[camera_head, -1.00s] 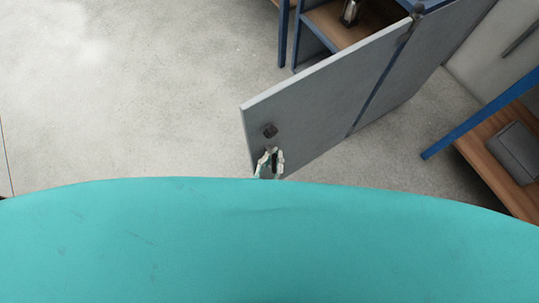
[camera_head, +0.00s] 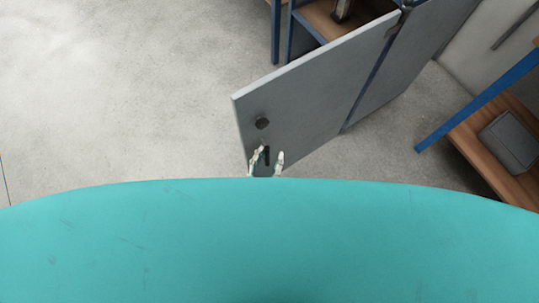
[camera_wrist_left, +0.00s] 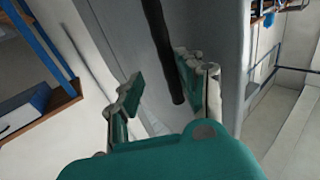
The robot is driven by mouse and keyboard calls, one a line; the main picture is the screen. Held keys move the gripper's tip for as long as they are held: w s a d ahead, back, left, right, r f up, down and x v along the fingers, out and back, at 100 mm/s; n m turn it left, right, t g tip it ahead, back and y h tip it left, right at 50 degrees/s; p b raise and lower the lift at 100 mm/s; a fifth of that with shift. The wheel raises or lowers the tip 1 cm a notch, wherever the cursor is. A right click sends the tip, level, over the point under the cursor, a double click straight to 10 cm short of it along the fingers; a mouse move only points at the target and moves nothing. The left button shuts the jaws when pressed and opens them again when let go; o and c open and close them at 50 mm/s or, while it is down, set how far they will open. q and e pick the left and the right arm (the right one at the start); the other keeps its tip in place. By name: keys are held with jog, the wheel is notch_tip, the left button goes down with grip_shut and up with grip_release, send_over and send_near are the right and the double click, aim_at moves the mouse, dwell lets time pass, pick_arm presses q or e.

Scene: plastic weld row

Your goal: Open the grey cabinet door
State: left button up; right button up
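The grey cabinet door (camera_head: 310,97) stands swung wide open from the cabinet, its free edge toward the lower left in the head view. It carries a round dark lock (camera_head: 262,123) and a dark handle (camera_head: 267,154). My left gripper (camera_head: 266,160) is at the handle with its fingers spread, one on each side. In the left wrist view the dark bar handle (camera_wrist_left: 163,50) passes between the open fingers (camera_wrist_left: 158,85), nearer the right finger. Contact cannot be told. My right gripper is in neither view.
The cabinet's wooden shelf (camera_head: 325,20) with a metal item (camera_head: 341,10) shows behind the door. A blue-framed wooden bench (camera_head: 480,150) with a grey case (camera_head: 512,141) stands at the right. The concrete floor (camera_head: 120,90) at left is clear. My teal body covers the bottom.

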pick_arm(q)
jog(key=shift+d, duration=0.15)
jog(key=v, duration=1.2)
dwell(0.4)
